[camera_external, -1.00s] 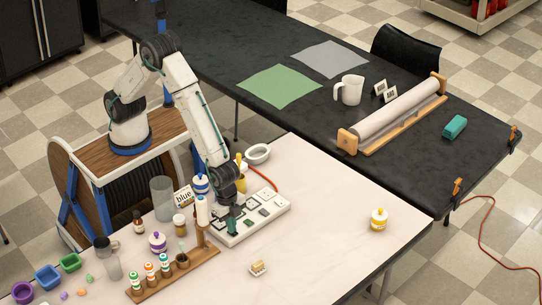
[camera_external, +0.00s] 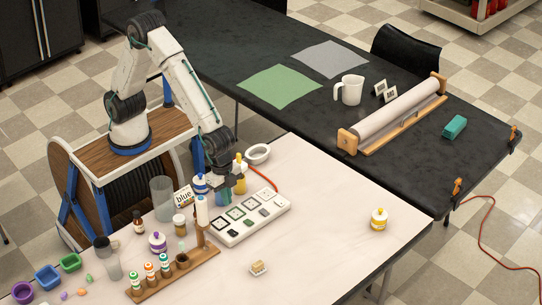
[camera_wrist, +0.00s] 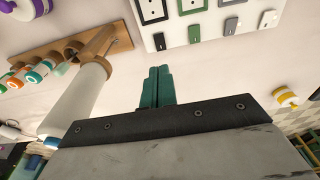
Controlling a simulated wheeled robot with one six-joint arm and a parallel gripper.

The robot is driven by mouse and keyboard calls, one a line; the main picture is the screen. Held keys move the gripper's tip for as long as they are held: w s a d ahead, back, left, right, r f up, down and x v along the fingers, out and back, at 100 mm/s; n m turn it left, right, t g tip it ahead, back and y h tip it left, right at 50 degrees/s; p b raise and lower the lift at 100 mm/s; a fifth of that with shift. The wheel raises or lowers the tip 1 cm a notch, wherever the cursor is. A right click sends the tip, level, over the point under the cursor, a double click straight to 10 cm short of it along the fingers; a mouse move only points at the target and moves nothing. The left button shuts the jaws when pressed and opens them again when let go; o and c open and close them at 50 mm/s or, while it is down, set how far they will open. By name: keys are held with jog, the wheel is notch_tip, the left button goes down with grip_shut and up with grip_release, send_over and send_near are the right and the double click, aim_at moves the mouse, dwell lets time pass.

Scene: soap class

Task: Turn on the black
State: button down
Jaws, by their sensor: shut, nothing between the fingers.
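A white power strip (camera_external: 258,228) lies on the pale table, with a row of sockets and a row of rocker switches. In the wrist view the strip (camera_wrist: 210,38) runs along the top. Its leftmost switch is black (camera_wrist: 159,41), below a black-framed socket (camera_wrist: 152,9). My gripper (camera_external: 226,197) is raised at the strip's left end, apart from the switches. Its teal fingers (camera_wrist: 157,88) are shut and empty. Switch positions are too small to tell.
A wooden rack (camera_external: 172,276) with small bottles and a tall white-topped stand (camera_external: 202,212) is close to the left. A yellow-labelled jar (camera_external: 378,219) stands right. The table between is mostly clear.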

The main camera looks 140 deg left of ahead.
aim_at(236, 234)
notch_tip(236, 234, up, 2)
jog(key=shift+s+r, duration=0.15)
jog(key=shift+r, duration=0.05)
jog(key=shift+w, duration=0.7)
jog(key=f, duration=0.4)
jog(key=w+f, duration=0.1)
jog(key=f, duration=0.8)
jog(key=shift+w+f, duration=0.4)
jog(key=shift+f, duration=0.1)
